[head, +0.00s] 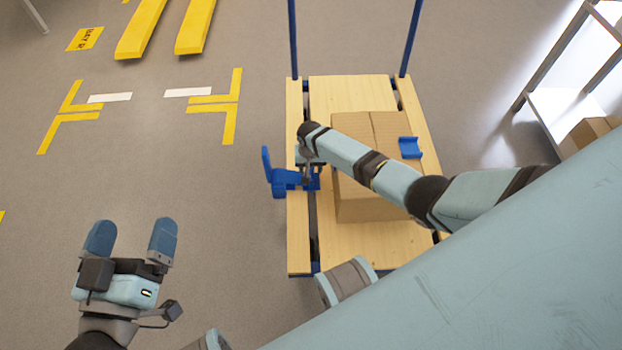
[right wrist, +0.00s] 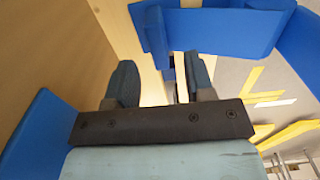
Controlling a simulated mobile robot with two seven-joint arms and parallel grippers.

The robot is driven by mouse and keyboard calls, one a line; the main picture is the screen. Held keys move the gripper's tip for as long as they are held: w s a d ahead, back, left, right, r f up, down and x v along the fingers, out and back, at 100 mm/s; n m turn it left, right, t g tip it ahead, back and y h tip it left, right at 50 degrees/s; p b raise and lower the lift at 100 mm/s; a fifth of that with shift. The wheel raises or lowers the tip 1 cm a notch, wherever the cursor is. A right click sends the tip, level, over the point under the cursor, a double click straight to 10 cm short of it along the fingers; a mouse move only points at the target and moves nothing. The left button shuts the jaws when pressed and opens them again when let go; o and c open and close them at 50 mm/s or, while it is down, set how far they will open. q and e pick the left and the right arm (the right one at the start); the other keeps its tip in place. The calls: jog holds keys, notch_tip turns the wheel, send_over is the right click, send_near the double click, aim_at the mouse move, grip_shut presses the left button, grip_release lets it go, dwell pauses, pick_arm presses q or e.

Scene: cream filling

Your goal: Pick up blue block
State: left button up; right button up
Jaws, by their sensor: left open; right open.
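A blue piece (head: 278,180) with an upright tab sits at the left edge of a wooden-topped cart (head: 350,88). In the right wrist view, my open right fingers (right wrist: 162,82) are close to a blue piece (right wrist: 215,32); contact is unclear. No blue part clearly shows gripped. My left gripper (head: 130,240) is open and empty over the floor, lower left.
The box stands close to the right of my right gripper. Blue poles (head: 293,40) rise at the cart's far end. A shelf (head: 560,105) stands at the right.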

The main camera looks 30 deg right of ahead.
aim_at(311, 174)
jog(key=f+b, duration=0.1)
jog(key=f, duration=0.1)
jog(key=f+b, duration=0.1)
jog(key=f, duration=0.1)
jog(key=shift+s+f+b, duration=0.2)
jog(key=shift+f+b, duration=0.2)
pick_arm(q)
notch_tip(311, 174, down, 4)
jog(key=shift+w+r+m+g, duration=0.15)
jog(key=shift+m+g, duration=0.25)
jog(key=shift+g, duration=0.3)
pick_arm(e)
grip_shut()
jog(key=shift+r, duration=0.2)
